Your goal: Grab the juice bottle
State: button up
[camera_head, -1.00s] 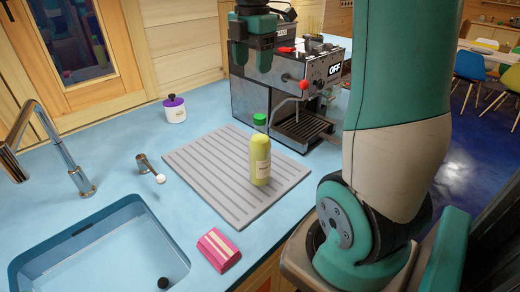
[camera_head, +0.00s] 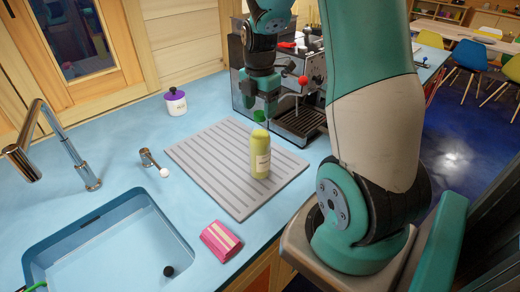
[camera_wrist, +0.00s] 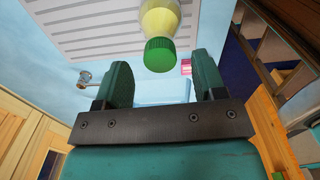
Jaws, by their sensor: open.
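The juice bottle (camera_head: 261,160) is yellow-green with a pale label and a green cap. It stands upright on the grey ribbed drying mat (camera_head: 211,176). The cap lies ahead of the gap between the fingers, and nothing is held.
A coffee machine (camera_head: 310,72) stands behind the mat. A sink (camera_head: 105,245) with a tap (camera_head: 62,145) is at left. A pink packet (camera_head: 220,241) lies at the counter's front, and a purple-lidded jar (camera_head: 175,103) stands at the back.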

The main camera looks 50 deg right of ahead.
aim_at(260, 113)
jog(key=shift+f+p, duration=0.5)
jog(key=shift+f, duration=1.4)
grip_shut()
